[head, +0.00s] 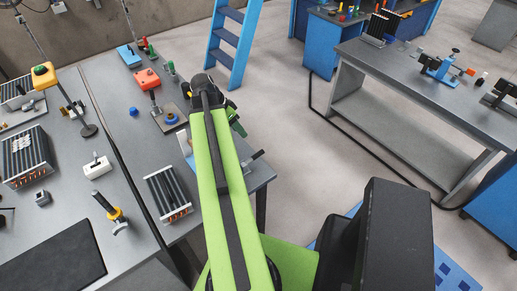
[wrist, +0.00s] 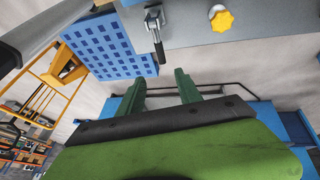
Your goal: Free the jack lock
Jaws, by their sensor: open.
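I cannot tell for sure which part is the jack lock. In the wrist view a metal lever with a black handle (wrist: 156,33) is fixed to a grey panel (wrist: 187,27), left of a yellow star knob (wrist: 221,20). My gripper (wrist: 161,80) shows as two dark green fingers set apart, with nothing between them. The lever is beyond the fingertips and apart from them. In the head view my gripper (head: 236,121) is partly hidden behind my arm, near the right edge of the grey workbench (head: 118,150). A small black-handled part (head: 254,157) is at that edge.
The bench holds a finned block (head: 168,194), a red box (head: 146,79) and a yellow-topped stand (head: 44,75). A blue ladder (head: 230,40) stands behind. Another bench (head: 420,85) is at right, with open floor between. The wrist view shows a blue perforated panel (wrist: 108,47).

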